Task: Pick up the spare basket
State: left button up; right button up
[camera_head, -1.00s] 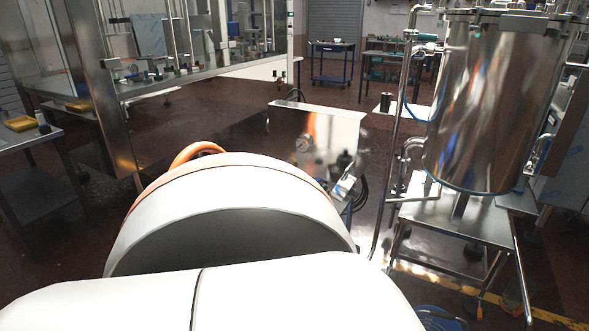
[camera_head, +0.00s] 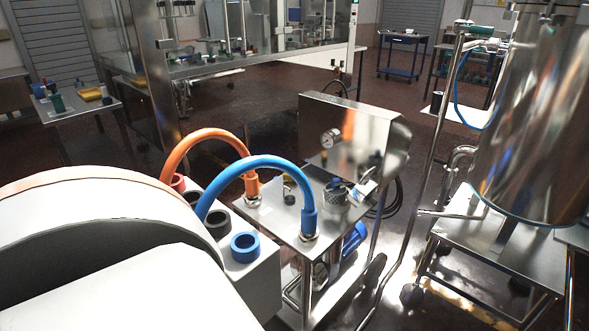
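A small dark grey, basket-like cylinder (camera_head: 335,192) stands on the steel cart top (camera_head: 279,220), in front of the upright steel panel. It may be the spare basket, but it is too small to be sure. Neither of my grippers shows in the head view. A large white rounded arm part of mine fills the lower left and hides what lies behind it.
An orange hose (camera_head: 209,133) and a blue hose (camera_head: 262,161) arch over the cart's near side. A white block with a blue ring (camera_head: 245,247) stands beside it. A steel tank (camera_head: 535,120) is at right. Dark floor lies open behind.

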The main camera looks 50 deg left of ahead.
aim_at(335, 193)
jog(key=i+l+u, duration=0.1)
jog(key=u, duration=0.3)
jog(key=i+l+u, duration=0.15)
jog(key=u, duration=0.25)
jog(key=i+l+u, duration=0.2)
jog(key=u, duration=0.25)
